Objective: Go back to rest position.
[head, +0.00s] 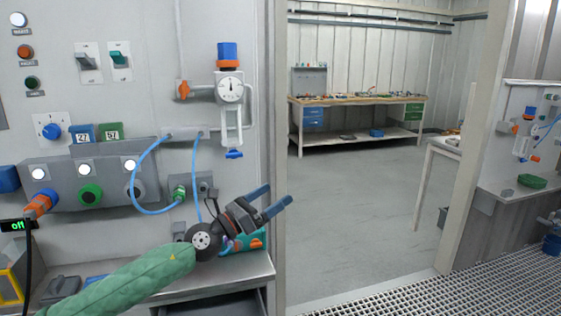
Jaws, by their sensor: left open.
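My left gripper (278,194) is at the end of my green-sleeved arm, which comes in from the lower left. Its two blue fingers are spread apart and point up and to the right, with nothing between them. It is in front of the right end of the panel's steel shelf (190,279), near the panel's right edge. A teal and orange item (257,240) shows just behind and below the gripper, partly hidden; I cannot tell whether they touch. My right gripper is not in view.
The wall panel carries a gauge with a blue cap (230,88), a grey control box (60,183) and a looping blue hose (137,190). A doorway opens onto clear grey floor (370,200) and a workbench (355,101). Metal grating (440,292) lies at the lower right.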

